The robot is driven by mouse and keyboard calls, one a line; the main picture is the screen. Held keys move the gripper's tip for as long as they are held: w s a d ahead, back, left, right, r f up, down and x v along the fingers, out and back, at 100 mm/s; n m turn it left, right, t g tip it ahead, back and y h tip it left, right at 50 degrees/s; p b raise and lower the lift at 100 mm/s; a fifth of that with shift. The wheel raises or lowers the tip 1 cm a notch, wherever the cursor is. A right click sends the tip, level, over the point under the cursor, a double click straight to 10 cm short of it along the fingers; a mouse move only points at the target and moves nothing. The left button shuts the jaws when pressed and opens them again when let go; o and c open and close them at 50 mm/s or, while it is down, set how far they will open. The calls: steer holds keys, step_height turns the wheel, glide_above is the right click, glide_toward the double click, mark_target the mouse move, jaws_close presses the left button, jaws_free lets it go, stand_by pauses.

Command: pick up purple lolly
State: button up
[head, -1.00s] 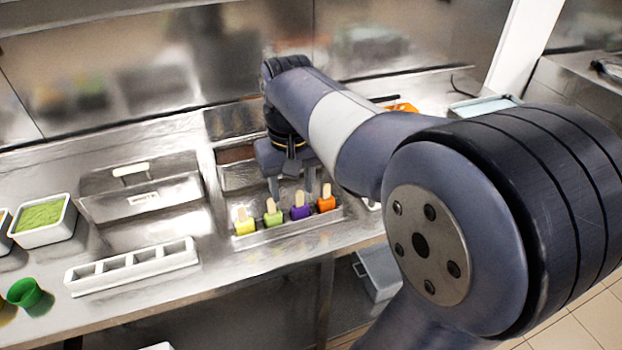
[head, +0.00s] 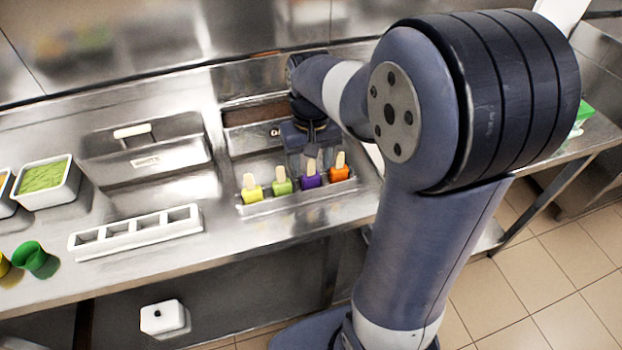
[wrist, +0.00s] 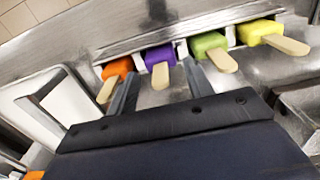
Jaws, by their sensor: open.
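The purple lolly (head: 311,178) stands in a row of lollies in a metal holder, stick up, between the green lolly (head: 282,186) and the orange lolly (head: 340,173). The yellow lolly (head: 251,193) is at the left end. In the wrist view the purple lolly (wrist: 160,56) lies ahead, between the lines of my two fingers. My gripper (wrist: 162,80) is open and empty, with one finger to each side of the purple lolly's stick. In the head view my gripper (head: 309,155) is just behind the row, its fingertips partly hidden. I cannot tell whether it touches any lolly.
A white empty mould tray (head: 135,233) lies left of the holder. A lidded metal container (head: 150,157) and a tub of green ice cream (head: 45,182) stand further left. A green cup (head: 32,256) lies near the counter's front edge.

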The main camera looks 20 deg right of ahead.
steer(key=shift+f, duration=0.95)
steer(key=c, duration=0.7)
step_height(320, 180, up, 11)
steer(key=shift+f+p, duration=0.1)
steer(key=shift+p, duration=0.2)
step_height(320, 180, up, 6)
steer(key=p, duration=0.6)
